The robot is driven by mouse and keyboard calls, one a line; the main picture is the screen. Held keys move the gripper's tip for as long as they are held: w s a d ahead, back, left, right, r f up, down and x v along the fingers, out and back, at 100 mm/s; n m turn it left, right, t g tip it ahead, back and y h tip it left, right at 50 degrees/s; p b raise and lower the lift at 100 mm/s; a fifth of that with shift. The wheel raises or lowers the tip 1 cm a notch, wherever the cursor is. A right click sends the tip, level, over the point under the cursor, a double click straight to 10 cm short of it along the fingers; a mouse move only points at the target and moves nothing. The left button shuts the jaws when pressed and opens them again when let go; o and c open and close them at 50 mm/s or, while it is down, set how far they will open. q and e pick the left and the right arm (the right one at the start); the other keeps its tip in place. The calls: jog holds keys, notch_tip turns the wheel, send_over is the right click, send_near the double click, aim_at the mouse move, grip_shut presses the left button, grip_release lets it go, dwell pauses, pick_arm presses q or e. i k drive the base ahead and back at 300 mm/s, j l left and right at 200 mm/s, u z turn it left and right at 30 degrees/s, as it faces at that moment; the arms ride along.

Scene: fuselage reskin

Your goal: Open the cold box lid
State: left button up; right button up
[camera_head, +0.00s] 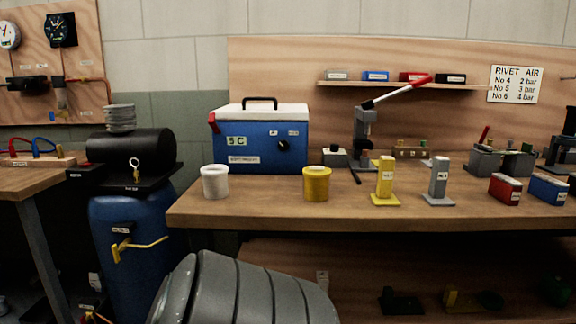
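The cold box (262,155) stands on the back left of the wooden workbench. It has a blue body with a "5 C" label, a dark knob and small labels on its front. Its white lid (240,112) lies flat on top and looks shut. A black handle (260,101) rises from the lid's middle. A red part (213,122), perhaps a latch, shows at the box's upper left corner. Neither of my grippers is in the head view.
A white cup (215,182) and a yellow cup (316,184) stand in front of the box on the workbench (270,211). A lever press (366,130) stands right of it. A blue tank (128,250) is at left. A grey ribbed curved body (240,292) fills the lower middle.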

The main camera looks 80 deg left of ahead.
aim_at(275, 112)
jog(key=u, duration=1.8)
jog(key=i+j+u, duration=0.25)
jog(key=i+u, duration=0.15)
jog(key=i+j+u, duration=0.1)
jog(key=i+u, duration=0.3)
jog(key=i, duration=0.45)
